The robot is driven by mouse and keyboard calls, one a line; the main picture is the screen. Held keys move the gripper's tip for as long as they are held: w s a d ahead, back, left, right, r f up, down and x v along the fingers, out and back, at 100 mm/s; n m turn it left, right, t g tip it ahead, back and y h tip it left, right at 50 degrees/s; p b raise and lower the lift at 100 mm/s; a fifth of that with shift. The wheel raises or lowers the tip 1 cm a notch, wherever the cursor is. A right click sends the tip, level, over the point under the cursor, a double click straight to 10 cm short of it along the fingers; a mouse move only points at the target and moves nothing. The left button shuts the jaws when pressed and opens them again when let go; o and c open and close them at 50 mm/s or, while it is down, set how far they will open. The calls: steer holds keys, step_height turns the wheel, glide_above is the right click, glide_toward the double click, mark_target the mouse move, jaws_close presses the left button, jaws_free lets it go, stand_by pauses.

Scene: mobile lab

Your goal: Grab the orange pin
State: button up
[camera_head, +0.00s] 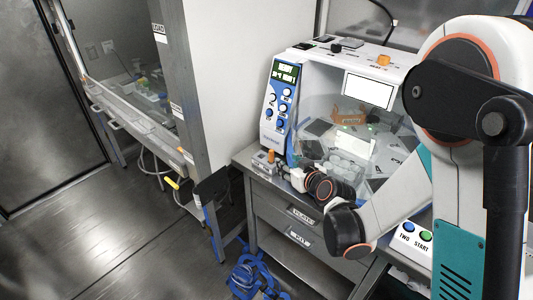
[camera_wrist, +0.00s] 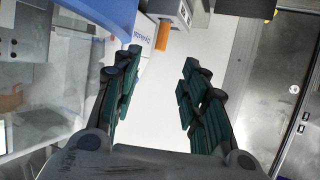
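The orange pin (camera_head: 270,156) stands upright on a small light block (camera_head: 262,163) at the near left corner of the bench, in front of the blue-and-white machine. It also shows in the wrist view as a short orange cylinder (camera_wrist: 162,35), near the top. My gripper (camera_head: 283,171) reaches low along the machine's front, close to the pin and to its right. In the wrist view, my gripper (camera_wrist: 162,60) is open, with two dark green-padded fingers apart and nothing between them. The pin shows beyond the fingertips, roughly in line with the gap.
The machine (camera_head: 280,97) with its clear curved cover (camera_head: 335,125) stands close behind my gripper. Another orange part (camera_head: 383,60) is on its top. The bench drawers (camera_head: 290,220) are below. A fume cabinet (camera_head: 165,60) stands left, with open floor (camera_head: 110,225) before it.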

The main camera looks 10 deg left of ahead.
mark_target(272, 153)
steer(key=x, duration=0.3)
steer(key=b+x, duration=0.1)
steer(key=x, duration=0.2)
steer(key=b+x, duration=0.1)
steer(key=x, duration=0.2)
steer(key=shift+w+a+r, duration=0.15)
steer(key=shift+w+a, duration=0.1)
steer(key=shift+w, duration=0.05)
steer(key=b+x, duration=0.3)
steer(key=x, duration=0.2)
steer(key=shift+a, duration=0.15)
jaws_close()
